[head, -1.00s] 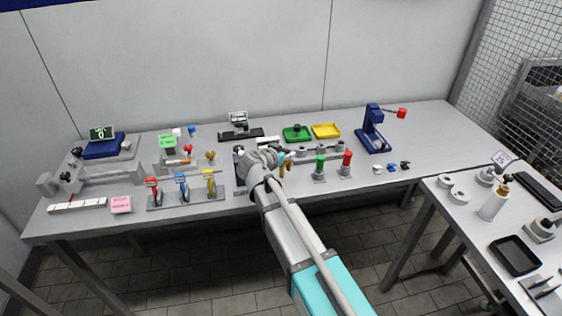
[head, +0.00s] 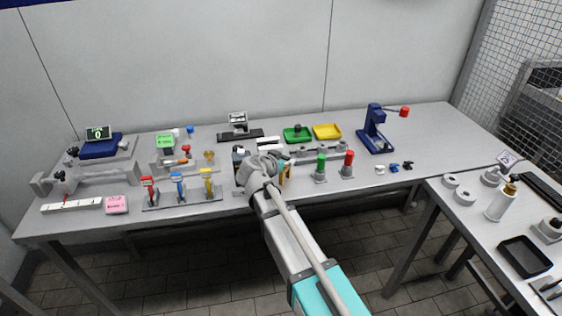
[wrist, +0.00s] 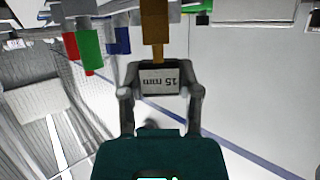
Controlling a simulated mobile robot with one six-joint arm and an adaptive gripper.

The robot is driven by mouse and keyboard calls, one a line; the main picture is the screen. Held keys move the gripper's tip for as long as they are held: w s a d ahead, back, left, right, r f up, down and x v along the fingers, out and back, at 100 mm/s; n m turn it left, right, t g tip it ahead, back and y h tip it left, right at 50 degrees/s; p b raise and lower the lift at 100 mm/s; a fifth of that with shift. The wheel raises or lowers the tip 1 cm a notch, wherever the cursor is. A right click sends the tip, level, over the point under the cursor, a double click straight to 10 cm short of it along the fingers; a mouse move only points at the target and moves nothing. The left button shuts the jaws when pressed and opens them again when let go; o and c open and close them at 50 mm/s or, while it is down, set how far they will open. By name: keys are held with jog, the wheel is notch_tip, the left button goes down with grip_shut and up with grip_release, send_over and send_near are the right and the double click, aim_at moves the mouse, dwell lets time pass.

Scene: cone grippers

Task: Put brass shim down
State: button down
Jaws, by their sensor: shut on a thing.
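The brass shim (wrist: 154,30) is an upright brass-coloured bar at the top middle of the wrist view; its narrow end reaches the fingertips. My gripper (wrist: 160,80) is shut, with its fingers either side of a dark-edged plate marked "15 mm" (wrist: 160,81), whose lettering appears upside down. I cannot tell whether the plate belongs to the shim. In the head view my gripper (head: 272,164) is low over the middle of the bench's front part. A brown-orange piece (head: 288,171) shows just to its right, and the wrist hides the grip.
Green (head: 321,162) and red (head: 347,158) capped posts stand close to the right. A rack with red, blue and yellow handled tools (head: 178,188) stands to the left. Green (head: 297,135) and yellow (head: 327,131) trays lie behind. Bare bench (head: 435,135) shows at the right.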

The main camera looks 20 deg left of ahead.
jog(key=shift+f, duration=0.15)
jog(key=shift+c, duration=1.5)
grip_release()
jog(key=shift+r, duration=0.25)
jog(key=p+v, duration=0.4)
jog(key=v, duration=0.8)
jog(key=shift+f+p, duration=0.15)
jog(key=shift+p, duration=0.15)
jog(key=shift+d, duration=0.1)
